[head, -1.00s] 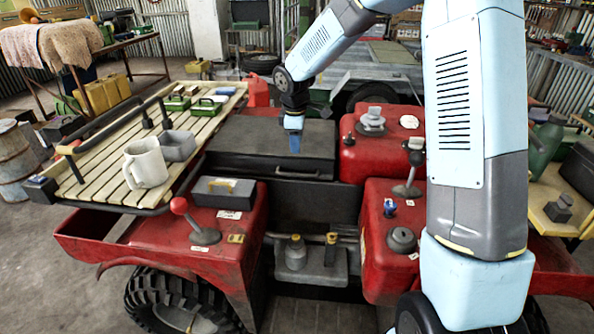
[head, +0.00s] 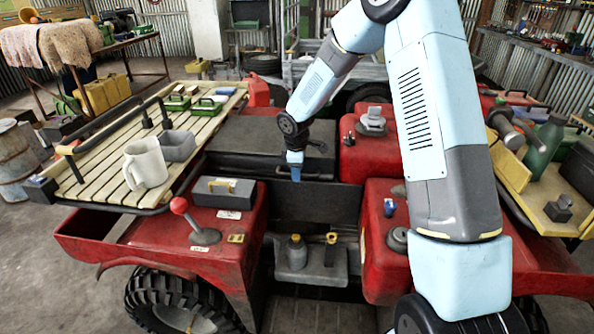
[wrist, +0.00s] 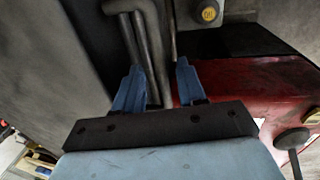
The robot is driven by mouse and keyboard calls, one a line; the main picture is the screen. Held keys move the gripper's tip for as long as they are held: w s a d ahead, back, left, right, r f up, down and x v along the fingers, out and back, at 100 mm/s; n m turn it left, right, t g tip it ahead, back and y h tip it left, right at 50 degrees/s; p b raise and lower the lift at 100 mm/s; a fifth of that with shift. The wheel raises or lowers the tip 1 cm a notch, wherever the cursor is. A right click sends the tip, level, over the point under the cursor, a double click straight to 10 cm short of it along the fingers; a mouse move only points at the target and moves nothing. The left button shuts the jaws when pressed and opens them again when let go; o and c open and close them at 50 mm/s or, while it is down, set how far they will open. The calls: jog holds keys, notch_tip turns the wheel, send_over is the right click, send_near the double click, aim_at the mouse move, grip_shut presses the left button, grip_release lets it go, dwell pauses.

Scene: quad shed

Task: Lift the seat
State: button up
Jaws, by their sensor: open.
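The seat (head: 250,139) is a flat dark grey panel, lying closed across the middle of the red quad in the head view. A thin bar (head: 298,175) runs along its front edge. My gripper (head: 295,175) points down at this front edge, right of its middle. In the wrist view its two blue fingers (wrist: 158,88) are apart, with a bent dark grey tube (wrist: 145,45) showing in the gap beyond them. I cannot tell whether the fingers touch it. My arm covers the right part of the quad.
A slatted rack (head: 100,183) with a white mug (head: 146,163) and a grey tub (head: 177,146) stands left of the seat. A red-knobbed lever (head: 180,206) and a grey box (head: 224,192) are in front. The footwell holds a bottle (head: 296,252).

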jog(key=shift+c, duration=0.5)
grip_shut()
